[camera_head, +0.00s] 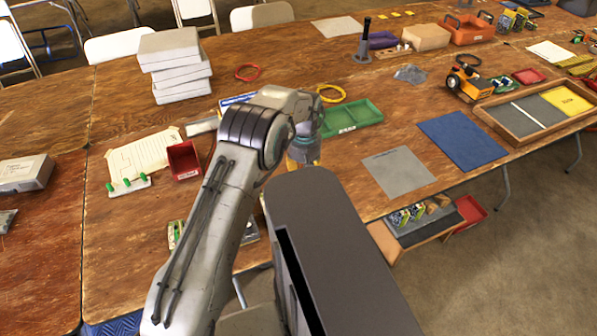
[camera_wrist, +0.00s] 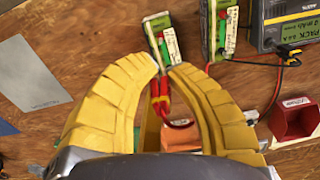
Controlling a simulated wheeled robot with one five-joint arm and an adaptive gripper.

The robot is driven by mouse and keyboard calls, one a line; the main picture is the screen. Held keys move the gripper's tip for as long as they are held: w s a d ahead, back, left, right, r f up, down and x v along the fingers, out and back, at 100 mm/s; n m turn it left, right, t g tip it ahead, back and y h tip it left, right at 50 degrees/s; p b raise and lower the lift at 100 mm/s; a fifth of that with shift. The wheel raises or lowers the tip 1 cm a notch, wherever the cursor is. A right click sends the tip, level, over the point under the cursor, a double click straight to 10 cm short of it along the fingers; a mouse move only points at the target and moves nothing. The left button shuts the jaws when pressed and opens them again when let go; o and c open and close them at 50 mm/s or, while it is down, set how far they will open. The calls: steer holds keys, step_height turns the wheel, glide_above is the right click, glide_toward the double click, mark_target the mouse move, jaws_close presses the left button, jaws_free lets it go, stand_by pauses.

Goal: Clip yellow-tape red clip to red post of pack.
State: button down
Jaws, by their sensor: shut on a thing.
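My gripper (camera_wrist: 168,68) shows in the wrist view with its two curved yellow fingers close together. It is shut on a red clip with yellow tape (camera_wrist: 160,90), which sits between the fingers near their tips. A small pack with a green label (camera_wrist: 165,38) lies just beyond the fingertips. A second similar pack (camera_wrist: 221,30) lies to its right, with a red lead running from it. I cannot make out the red post of the near pack, nor whether the clip touches it. In the head view my arm hides the gripper almost fully.
A dark box marked PACK (camera_wrist: 290,18) with red and black leads stands at the wrist view's upper right. A red bin (camera_wrist: 299,118) is below it. A grey sheet (camera_wrist: 27,75) lies left. In the head view a green tray (camera_head: 352,118) lies beyond my arm.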

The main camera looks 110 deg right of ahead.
steer(key=shift+f+b, duration=0.7)
steer(key=shift+f, duration=0.7)
